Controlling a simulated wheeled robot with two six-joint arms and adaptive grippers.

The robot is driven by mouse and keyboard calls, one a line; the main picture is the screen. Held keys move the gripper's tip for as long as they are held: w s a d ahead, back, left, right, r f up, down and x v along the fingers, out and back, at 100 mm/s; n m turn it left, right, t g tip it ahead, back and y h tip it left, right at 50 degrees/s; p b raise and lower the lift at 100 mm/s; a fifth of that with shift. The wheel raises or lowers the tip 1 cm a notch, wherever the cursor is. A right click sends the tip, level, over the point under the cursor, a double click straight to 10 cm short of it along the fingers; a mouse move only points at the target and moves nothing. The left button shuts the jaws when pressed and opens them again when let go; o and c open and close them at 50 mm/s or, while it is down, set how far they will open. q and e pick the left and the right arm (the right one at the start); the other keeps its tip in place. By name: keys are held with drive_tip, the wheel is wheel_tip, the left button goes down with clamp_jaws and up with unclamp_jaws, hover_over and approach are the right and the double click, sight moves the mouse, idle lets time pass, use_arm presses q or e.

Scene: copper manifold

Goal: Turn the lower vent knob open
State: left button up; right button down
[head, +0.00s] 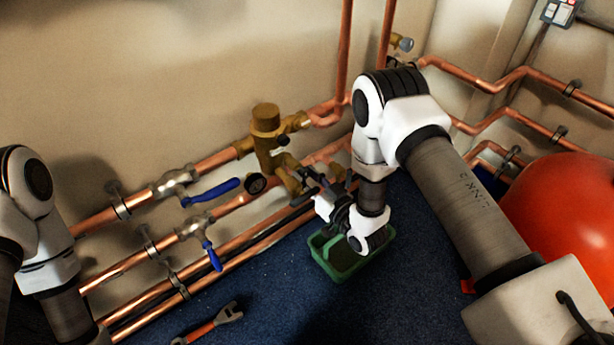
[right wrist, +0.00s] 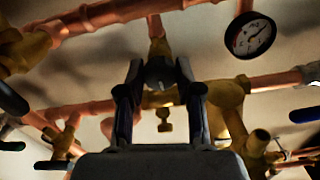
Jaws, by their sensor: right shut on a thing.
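My right gripper (head: 310,190) reaches in beside the lower part of the brass valve assembly (head: 266,125). In the right wrist view its two fingers (right wrist: 157,78) are closed around a small dark knob (right wrist: 160,72), seemingly the lower vent knob, on a brass stem below a copper pipe. The fingers cover the knob's sides, so how far it is turned cannot be told. In the head view the knob is hidden by the gripper. My left arm shows at the left edge; its gripper is out of view.
A pressure gauge (head: 256,183) sits close left of my right gripper. Blue lever handles (head: 210,191) stick out from the copper pipes. A green tray (head: 324,263) lies under my right wrist. A wrench (head: 212,323) lies on the blue floor. A red vessel (head: 565,220) stands right.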

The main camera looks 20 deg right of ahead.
drive_tip(key=n+p, duration=0.3)
drive_tip(key=n, duration=0.2)
drive_tip(key=shift+r, duration=0.15)
drive_tip(key=n+p, duration=0.3)
drive_tip(key=n, duration=0.3)
drive_tip(key=shift+n+p, duration=0.35)
drive_tip(key=shift+n, duration=0.05)
drive_tip(key=n+p, duration=0.3)
drive_tip(key=n, duration=0.3)
drive_tip(key=n+p, duration=0.2)
drive_tip(key=n, duration=0.4)
drive_tip(key=c, duration=0.8)
unclamp_jaws()
drive_tip(key=shift+o, duration=0.2)
